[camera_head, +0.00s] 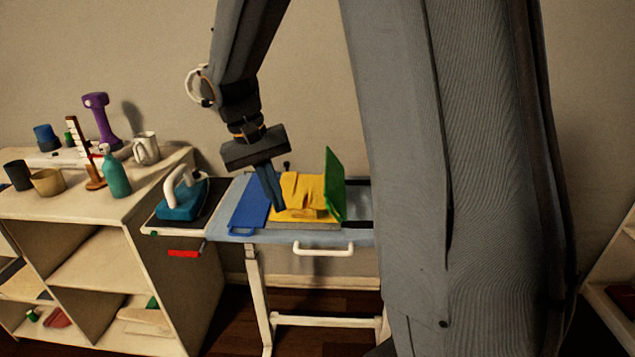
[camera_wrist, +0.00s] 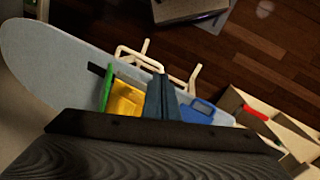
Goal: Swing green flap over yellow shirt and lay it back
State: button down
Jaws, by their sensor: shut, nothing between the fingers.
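The yellow shirt (camera_head: 300,194) lies on a folding board on the ironing board. The green flap (camera_head: 335,184) stands nearly upright along the shirt's right side in the head view. The blue flap (camera_head: 249,205) lies flat on the left. My gripper (camera_head: 276,207) points down at the shirt's left side, near the blue flap; its fingers are shut and empty. I cannot tell whether the fingertips touch anything. The wrist view shows the green flap (camera_wrist: 106,87) edge-on, the yellow shirt (camera_wrist: 126,99) beside my shut fingers, and the blue flap (camera_wrist: 197,112) beyond them.
The ironing board (camera_head: 230,238) has a white handle (camera_head: 323,249) at its front. A teal iron (camera_head: 182,202) stands at its left end. A shelf unit (camera_head: 110,200) at the left holds a green bottle (camera_head: 116,176), a mug (camera_head: 146,148) and a purple dumbbell (camera_head: 100,118).

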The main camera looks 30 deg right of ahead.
jog(key=w+d+r+m+h+p, duration=0.1)
jog(key=w+d+r+m+h, duration=0.1)
jog(key=w+r, duration=0.35)
jog(key=s+d+f+p, duration=0.4)
jog(key=d+f, duration=0.3)
jog(key=f, duration=0.1)
jog(key=shift+s+d+g, duration=0.35)
jog(key=shift+d+g, duration=0.05)
